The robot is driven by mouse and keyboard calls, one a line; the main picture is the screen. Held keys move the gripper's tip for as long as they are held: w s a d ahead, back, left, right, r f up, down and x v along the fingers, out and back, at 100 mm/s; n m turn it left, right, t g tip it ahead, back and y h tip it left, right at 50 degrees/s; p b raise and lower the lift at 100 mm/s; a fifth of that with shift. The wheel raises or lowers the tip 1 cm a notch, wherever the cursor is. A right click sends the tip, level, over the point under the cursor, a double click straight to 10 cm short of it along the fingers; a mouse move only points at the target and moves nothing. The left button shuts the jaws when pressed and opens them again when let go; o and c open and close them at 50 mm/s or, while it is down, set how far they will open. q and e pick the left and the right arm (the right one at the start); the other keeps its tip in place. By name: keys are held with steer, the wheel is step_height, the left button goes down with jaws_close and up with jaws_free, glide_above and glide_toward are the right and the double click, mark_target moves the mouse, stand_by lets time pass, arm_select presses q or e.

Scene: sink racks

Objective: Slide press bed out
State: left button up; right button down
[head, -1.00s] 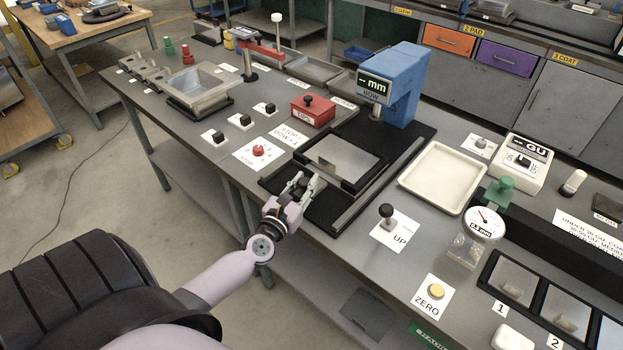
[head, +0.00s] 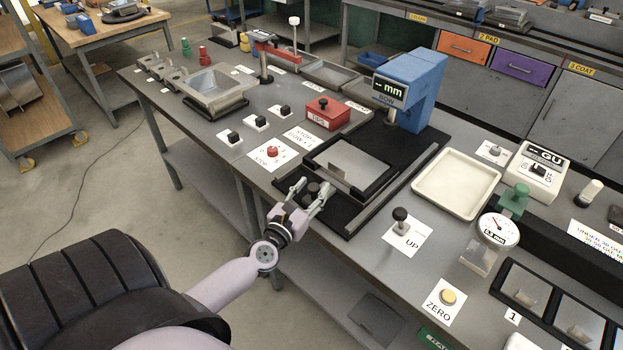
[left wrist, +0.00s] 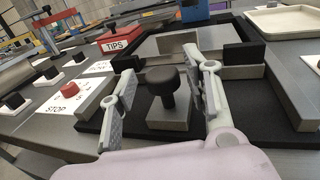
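The press is a blue column (head: 415,85) with a "mm" display, standing on a black base (head: 400,170). The press bed is a grey plate with a black frame (head: 350,163) on that base, in front of the column; its plate also shows in the left wrist view (left wrist: 205,42). A dark round knob (left wrist: 163,82) stands on a grey block at the bed's near side. My left gripper (head: 308,192) is open at the near edge of the base. In the left wrist view its fingers (left wrist: 163,95) stand apart on either side of the knob, with visible gaps. My right gripper is not in view.
A red TIPS box (head: 325,113) stands behind left, and a STOP knob card (head: 273,153) lies left of the base. A cream tray (head: 457,184) and an UP knob card (head: 402,238) are to the right. Metal rails flank the bed.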

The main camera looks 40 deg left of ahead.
arm_select(q)
steer(key=shift+w, duration=0.15)
steer(key=s+d, duration=0.2)
steer(key=s, duration=1)
steer(key=shift+d, duration=0.15)
steer(key=shift+w, duration=0.1)
steer(key=s+d+f+m+g+h, duration=0.1)
steer(key=s+d+f+m+g, duration=0.15)
steer(key=f+m, duration=0.65)
steer(key=s+d+f+m+g+h, duration=0.1)
steer(key=s+f+m+g, duration=0.4)
steer(key=f, duration=0.8)
steer(key=s+d+f+m+h, duration=0.1)
steer(key=s+d+f+m, duration=0.1)
steer(key=f+m, duration=0.7)
steer(key=s+d+f+m+g, duration=0.3)
steer(key=s+f+m+g, duration=0.1)
steer(key=s+f+m, duration=0.5)
steer(key=s+d+f+m+g, duration=0.4)
steer(key=s+f+m, duration=0.4)
steer(key=s, duration=0.5)
steer(key=shift+f+m+g, duration=0.4)
steer(key=shift+g, duration=0.15)
